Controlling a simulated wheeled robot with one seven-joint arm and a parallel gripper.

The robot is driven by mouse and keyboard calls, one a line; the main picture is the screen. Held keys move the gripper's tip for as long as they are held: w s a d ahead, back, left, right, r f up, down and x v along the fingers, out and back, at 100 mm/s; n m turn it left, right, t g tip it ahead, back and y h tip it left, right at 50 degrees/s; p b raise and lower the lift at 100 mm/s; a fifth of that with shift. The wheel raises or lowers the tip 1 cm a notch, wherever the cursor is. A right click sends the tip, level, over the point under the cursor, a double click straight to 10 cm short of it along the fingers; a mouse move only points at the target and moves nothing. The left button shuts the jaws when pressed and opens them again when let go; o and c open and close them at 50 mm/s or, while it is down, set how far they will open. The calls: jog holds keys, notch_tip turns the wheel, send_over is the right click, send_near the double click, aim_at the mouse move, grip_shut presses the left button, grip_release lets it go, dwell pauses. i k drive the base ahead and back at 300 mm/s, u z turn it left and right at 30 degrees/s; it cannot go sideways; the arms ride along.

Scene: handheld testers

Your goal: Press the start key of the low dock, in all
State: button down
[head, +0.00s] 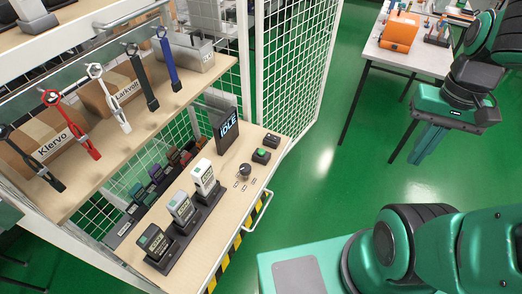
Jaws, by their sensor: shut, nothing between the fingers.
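I cannot tell which dock is the low one, and no start key can be made out at this size. My gripper (420,156) is at the upper right, shut and empty, over the green floor and well apart from the rack.
Wire mesh (295,65) flanks the rack. A table with an orange case (399,32) stands behind my arm. Open floor lies between.

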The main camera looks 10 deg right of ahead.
aim_at(261, 152)
jog(key=z, duration=1)
jog(key=k, duration=1.6)
jog(key=u, duration=0.45)
jog(key=i, duration=1)
jog(key=z, duration=0.05)
